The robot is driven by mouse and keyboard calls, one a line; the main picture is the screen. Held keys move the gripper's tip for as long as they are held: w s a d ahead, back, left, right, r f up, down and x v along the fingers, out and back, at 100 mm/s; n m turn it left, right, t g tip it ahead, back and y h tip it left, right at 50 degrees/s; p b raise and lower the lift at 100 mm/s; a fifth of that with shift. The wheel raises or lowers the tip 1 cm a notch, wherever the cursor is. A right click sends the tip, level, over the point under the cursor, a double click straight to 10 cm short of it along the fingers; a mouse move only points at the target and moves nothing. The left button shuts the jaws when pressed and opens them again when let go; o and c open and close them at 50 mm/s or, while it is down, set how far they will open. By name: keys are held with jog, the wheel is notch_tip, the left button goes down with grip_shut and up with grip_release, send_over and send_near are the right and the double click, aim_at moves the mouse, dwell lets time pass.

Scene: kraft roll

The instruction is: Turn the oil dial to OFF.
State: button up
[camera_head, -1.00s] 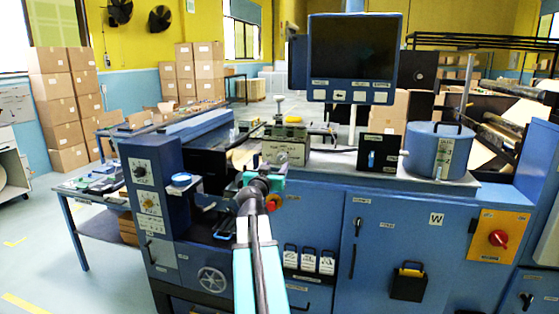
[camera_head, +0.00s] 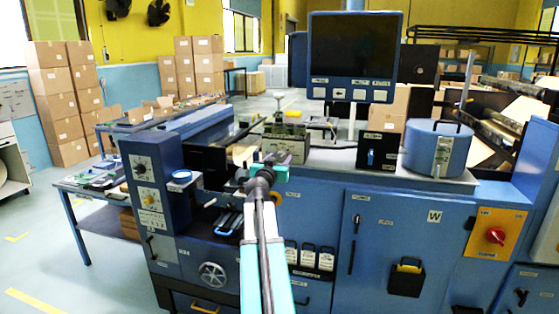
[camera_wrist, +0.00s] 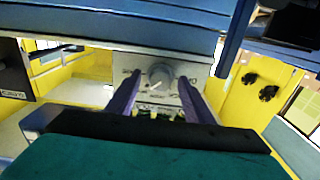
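A round grey dial (camera_wrist: 159,77) with a white pointer line sits on a pale metal panel (camera_wrist: 190,68) in the wrist view. The pointer slants down to the left in that picture. Small lettering flanks the dial but is too blurred to read. My gripper (camera_wrist: 159,82) is open, with one purple finger on each side of the dial; I cannot tell whether they touch it. In the head view my gripper (camera_head: 266,168) is in front of the small grey box (camera_head: 286,148) on the machine, and it hides the dial there.
A blue control post (camera_head: 150,190) with two other dials stands left of my arm. A monitor (camera_head: 353,58) hangs above the machine. A blue pot (camera_head: 437,150) stands on the worktop at right. A red switch (camera_head: 495,236) is on a yellow plate.

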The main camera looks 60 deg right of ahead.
jog(key=c, duration=1)
